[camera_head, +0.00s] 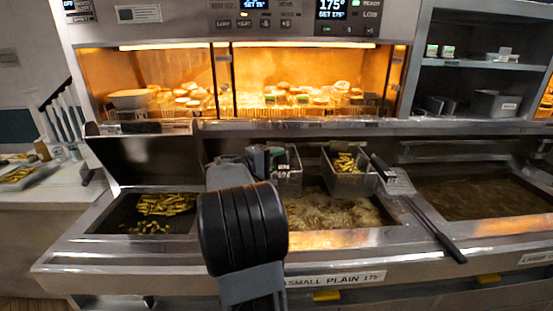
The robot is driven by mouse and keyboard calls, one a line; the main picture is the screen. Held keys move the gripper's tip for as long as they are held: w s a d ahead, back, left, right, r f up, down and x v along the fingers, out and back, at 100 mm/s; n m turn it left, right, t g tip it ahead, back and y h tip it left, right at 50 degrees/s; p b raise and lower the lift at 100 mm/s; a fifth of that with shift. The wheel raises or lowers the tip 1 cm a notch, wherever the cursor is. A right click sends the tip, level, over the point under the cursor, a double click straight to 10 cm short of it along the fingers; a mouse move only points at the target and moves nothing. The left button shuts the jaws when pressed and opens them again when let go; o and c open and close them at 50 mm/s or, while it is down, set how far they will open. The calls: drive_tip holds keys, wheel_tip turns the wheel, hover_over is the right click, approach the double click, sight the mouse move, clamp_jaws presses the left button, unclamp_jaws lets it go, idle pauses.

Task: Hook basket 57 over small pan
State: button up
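A wire basket (290,180) is at the pan's back left, right beside my gripper (262,160). A second basket (348,184) with yellow-green pieces is at the pan's back right, with a dark handle. I cannot read a number on either basket, so I cannot tell which is 57. My arm covers the pan's left side and much of my gripper. Whether its fingers hold the left basket is unclear.
A flat tool (398,184) with a long black handle lies across the divider on the right. A right-hand vat (480,198) holds dark oil. A left bay (165,205) holds fried pieces under a raised panel. A lit warming shelf (300,120) is behind.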

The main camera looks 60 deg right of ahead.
drive_tip(key=o, duration=0.3)
drive_tip(key=b+v, duration=0.2)
drive_tip(key=v, duration=1.2)
drive_tip(key=shift+b, duration=0.35)
drive_tip(key=shift+w+d, duration=0.1)
drive_tip(key=s+a+f+n+t+y, duration=0.1)
drive_tip(key=a+f+n+t+y, duration=0.4)
drive_tip(key=f, duration=0.8)
drive_tip(key=shift+s+a+f+m+t+y+p, duration=0.2)
drive_tip(key=shift+s+a+f+t+y, duration=0.6)
drive_tip(key=shift+a+y, duration=2.25)
drive_tip(key=shift+s+a+f+t+y+p, duration=0.4)
drive_tip(key=shift+s+a+t+y, duration=0.7)
drive_tip(key=shift+a, duration=4.2)
drive_tip(key=shift+s+a+f+m+t+y+p, duration=0.15)
drive_tip(key=shift+s+a+f+t+y, duration=0.95)
drive_tip(key=shift+a, duration=3.05)
